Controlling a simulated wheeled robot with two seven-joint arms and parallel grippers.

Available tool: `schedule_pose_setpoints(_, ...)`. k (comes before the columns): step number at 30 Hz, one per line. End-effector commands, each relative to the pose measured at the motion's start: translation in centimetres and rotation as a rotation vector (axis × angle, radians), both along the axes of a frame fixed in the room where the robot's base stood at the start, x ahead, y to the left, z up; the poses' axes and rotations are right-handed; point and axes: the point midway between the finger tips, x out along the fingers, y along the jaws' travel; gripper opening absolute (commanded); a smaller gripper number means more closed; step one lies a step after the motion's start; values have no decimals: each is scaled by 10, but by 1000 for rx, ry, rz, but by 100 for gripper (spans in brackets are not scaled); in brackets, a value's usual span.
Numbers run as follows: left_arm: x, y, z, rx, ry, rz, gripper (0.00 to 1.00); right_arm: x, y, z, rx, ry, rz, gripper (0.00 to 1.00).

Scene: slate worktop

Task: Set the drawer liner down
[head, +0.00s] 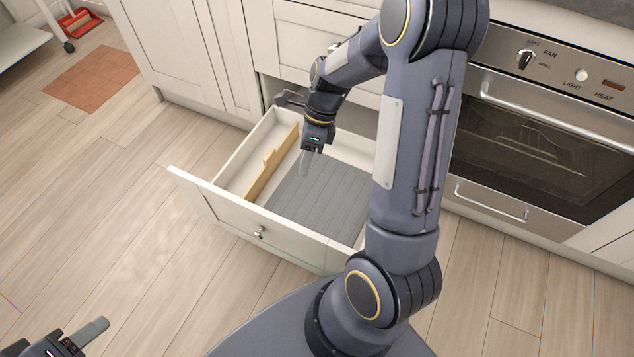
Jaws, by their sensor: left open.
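The drawer liner (325,202) is a grey, ribbed sheet. It lies flat in the open drawer (245,219), to the right of a wooden divider (270,165). My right gripper (305,168) points down into the drawer over the liner's far left part. Its fingers line up in this view, so the gap between them and any contact with the liner cannot be made out. My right arm hides the liner's right side. My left gripper (88,335) is open and empty at the bottom left corner, well away from the drawer and partly cut off.
The drawer is pulled out from white cabinets (175,45). An oven (545,130) with a bar handle stands to the right. The wooden floor left of the drawer is clear. A terracotta mat (92,80) and a red dustpan (82,24) lie at the far left.

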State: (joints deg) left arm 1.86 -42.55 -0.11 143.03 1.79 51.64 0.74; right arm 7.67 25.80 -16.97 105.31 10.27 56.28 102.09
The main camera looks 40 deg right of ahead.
Motion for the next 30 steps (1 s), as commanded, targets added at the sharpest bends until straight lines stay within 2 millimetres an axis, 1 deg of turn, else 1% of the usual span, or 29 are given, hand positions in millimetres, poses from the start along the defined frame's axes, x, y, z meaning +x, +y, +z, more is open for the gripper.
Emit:
schedule_pose_setpoints(1,0,0,0,0,0,0,50,-7,6,26,13,-109,115,36)
schedule_pose_setpoints(3,0,0,0,0,0,0,50,-20,15,55,18,-256,305,36)
schedule_pose_setpoints(5,0,0,0,0,0,0,50,-34,22,76,11,-380,469,36)
schedule_pose_setpoints(6,0,0,0,0,0,0,50,-43,27,89,1,-459,578,36)
schedule_pose_setpoints(8,0,0,0,0,0,0,50,-59,35,106,-26,-577,747,36)
schedule_pose_setpoints(9,0,0,0,0,0,0,50,-69,40,116,-50,-654,862,36)
schedule_pose_setpoints(11,0,0,0,0,0,0,50,-86,48,128,-96,-761,1035,36)
schedule_pose_setpoints(12,0,0,0,0,0,0,50,-97,52,135,-133,-827,1151,36)
schedule_pose_setpoints(15,0,0,0,0,0,0,50,-123,63,145,-235,-964,1426,36)
schedule_pose_setpoints(18,0,0,0,0,0,0,50,-143,71,147,-337,-1052,1655,36)
schedule_pose_setpoints(21,0,0,0,0,0,0,50,-155,75,147,-417,-1099,1818,36)
schedule_pose_setpoints(24,0,0,0,0,0,0,50,-162,77,146,-463,-1118,1912,36)
schedule_pose_setpoints(30,0,0,0,0,0,0,50,-164,78,145,-478,-1123,1946,36)
